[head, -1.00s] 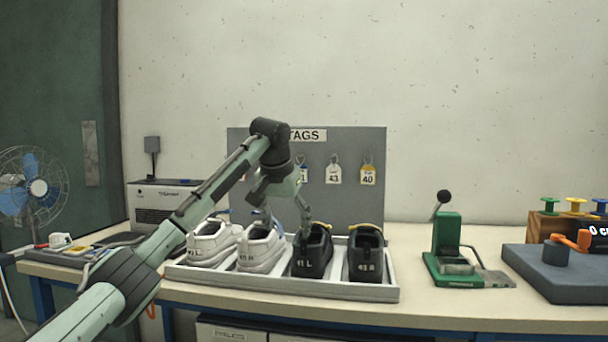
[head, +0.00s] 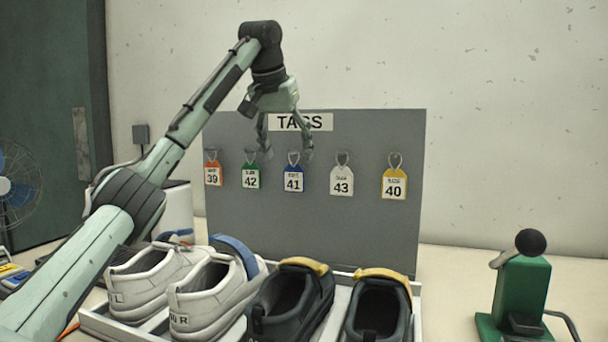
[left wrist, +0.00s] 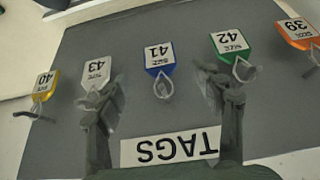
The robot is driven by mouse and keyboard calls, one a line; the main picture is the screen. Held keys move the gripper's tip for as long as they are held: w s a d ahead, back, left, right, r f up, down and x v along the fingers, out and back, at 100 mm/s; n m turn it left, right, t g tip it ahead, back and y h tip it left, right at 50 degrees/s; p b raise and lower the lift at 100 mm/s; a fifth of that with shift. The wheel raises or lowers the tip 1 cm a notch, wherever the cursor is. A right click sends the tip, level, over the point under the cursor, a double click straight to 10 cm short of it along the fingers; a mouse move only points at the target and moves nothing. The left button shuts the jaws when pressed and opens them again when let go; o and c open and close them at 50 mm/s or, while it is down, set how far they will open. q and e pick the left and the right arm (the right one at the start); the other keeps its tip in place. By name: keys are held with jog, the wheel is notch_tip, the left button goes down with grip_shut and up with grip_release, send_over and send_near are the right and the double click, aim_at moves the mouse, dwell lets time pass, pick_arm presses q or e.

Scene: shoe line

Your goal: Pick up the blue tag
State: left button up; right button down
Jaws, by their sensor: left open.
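The blue tag (head: 293,179), marked 41, hangs by its loop from a hook on the grey tag board (head: 330,225). It is the middle one of the row. My left gripper (head: 286,152) is open and empty in front of the board, just above the blue tag. In the left wrist view the picture is upside down, and the blue tag (left wrist: 159,60) shows between and beyond the two open fingers (left wrist: 166,88). I cannot tell whether a finger touches the loop. My right gripper is in neither view.
Orange (head: 213,174), green (head: 251,176), white (head: 342,181) and yellow (head: 394,184) tags hang beside it. White shoes (head: 213,291) and black shoes (head: 292,302) stand in a tray (head: 98,323) below. A green press (head: 520,295) is at right.

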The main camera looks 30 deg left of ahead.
aim_at(293, 172)
pick_arm(q)
jog(key=shift+x, duration=1.1)
jog(key=x, duration=0.5)
jog(key=shift+w+p, duration=0.2)
jog(key=shift+p, duration=0.15)
jog(key=shift+r, duration=0.1)
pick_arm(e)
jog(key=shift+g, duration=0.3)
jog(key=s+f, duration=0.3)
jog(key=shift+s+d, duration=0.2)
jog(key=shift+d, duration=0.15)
pick_arm(q)
jog(key=shift+c, duration=0.4)
jog(key=c, duration=0.9)
